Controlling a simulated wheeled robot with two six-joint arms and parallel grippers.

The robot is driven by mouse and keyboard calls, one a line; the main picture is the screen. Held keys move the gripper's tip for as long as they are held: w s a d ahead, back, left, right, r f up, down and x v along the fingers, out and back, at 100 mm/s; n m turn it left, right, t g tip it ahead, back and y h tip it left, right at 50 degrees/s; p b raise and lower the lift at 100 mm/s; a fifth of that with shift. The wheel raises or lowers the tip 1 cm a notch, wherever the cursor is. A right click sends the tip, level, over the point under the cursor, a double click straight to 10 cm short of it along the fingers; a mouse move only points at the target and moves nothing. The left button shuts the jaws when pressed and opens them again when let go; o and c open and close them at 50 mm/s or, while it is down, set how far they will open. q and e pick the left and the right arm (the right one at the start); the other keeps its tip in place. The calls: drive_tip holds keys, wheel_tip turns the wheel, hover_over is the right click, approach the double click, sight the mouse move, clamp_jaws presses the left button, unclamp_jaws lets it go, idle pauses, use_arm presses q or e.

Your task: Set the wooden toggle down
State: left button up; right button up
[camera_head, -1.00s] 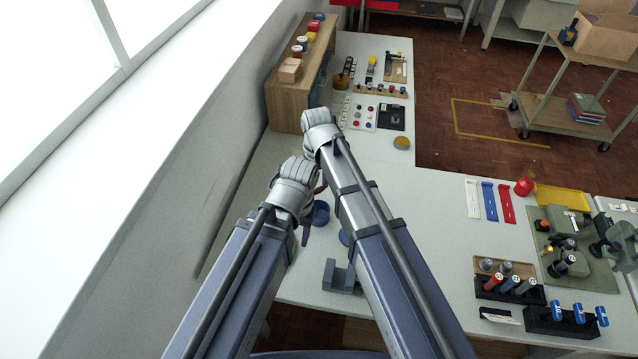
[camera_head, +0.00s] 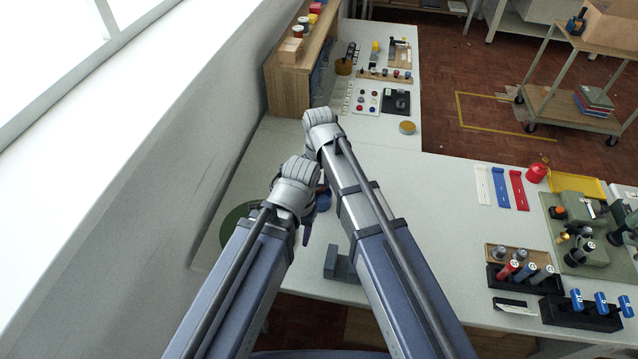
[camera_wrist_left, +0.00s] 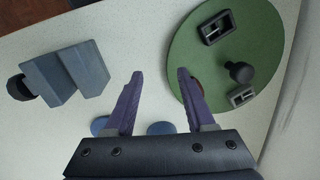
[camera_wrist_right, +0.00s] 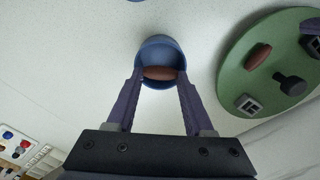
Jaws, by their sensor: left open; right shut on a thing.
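The wooden toggle (camera_wrist_right: 161,73) is a small brown, rounded bar. In the right wrist view it lies between the fingertips of my right gripper (camera_wrist_right: 160,76), which is shut on it. A round blue dish (camera_wrist_right: 160,43) lies directly behind the toggle there. I cannot tell whether the toggle touches it. In the head view, the blue dish (camera_head: 323,201) is partly hidden by my arms, and the toggle is not clear. My left gripper (camera_wrist_left: 160,73) is open and empty, above the table between a grey block and a green disc.
The green round mat (camera_wrist_right: 232,82) holds a brown oval piece (camera_wrist_right: 257,56), a black knob (camera_wrist_right: 290,84) and small framed blocks. A grey notched block (camera_wrist_left: 66,76) stands on the pale table. A wooden shelf (camera_head: 290,88) stands at the back left.

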sight(319, 187)
drive_tip(key=o, duration=1.4)
drive_tip(key=shift+c, duration=0.2)
drive_tip(key=shift+r, duration=0.1)
wheel_tip(319, 187, up, 7)
drive_tip(key=p, duration=0.7)
use_arm(q)
wheel_tip(319, 187, up, 7)
use_arm(e)
drive_tip(key=s+d+m+h, duration=0.1)
drive_tip(key=s+d+m, duration=0.2)
drive_tip(key=s, duration=1.3)
drive_tip(key=shift+s+d, duration=0.15)
drive_tip(key=shift+d, duration=1.45)
